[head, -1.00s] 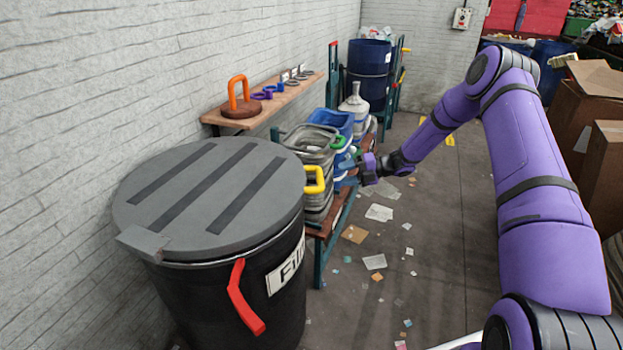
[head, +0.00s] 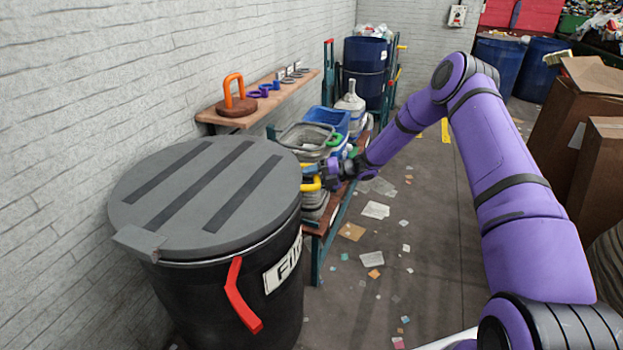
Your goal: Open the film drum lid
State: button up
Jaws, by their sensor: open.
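The film drum (head: 225,300) is a black drum at the lower left with a white label, partly readable, and a red lever (head: 241,296) hanging on its front. Its grey lid (head: 205,195) lies flat and closed on top, with dark strips across it and a grey tab (head: 140,241) at the near left edge. My gripper (head: 312,177) is open, to the right of the lid's right edge, in front of the yellow handle of a stacked bucket. Whether it touches that handle I cannot tell.
Stacked buckets (head: 306,136) stand on a low bench behind the drum. A wall shelf (head: 262,105) holds an orange-handled tool (head: 236,96) and several rings. Cardboard boxes (head: 557,125) stand at the right. The floor between is open, with scattered scraps (head: 375,210).

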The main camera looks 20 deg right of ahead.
grip_shut()
jog(key=shift+r, duration=0.15)
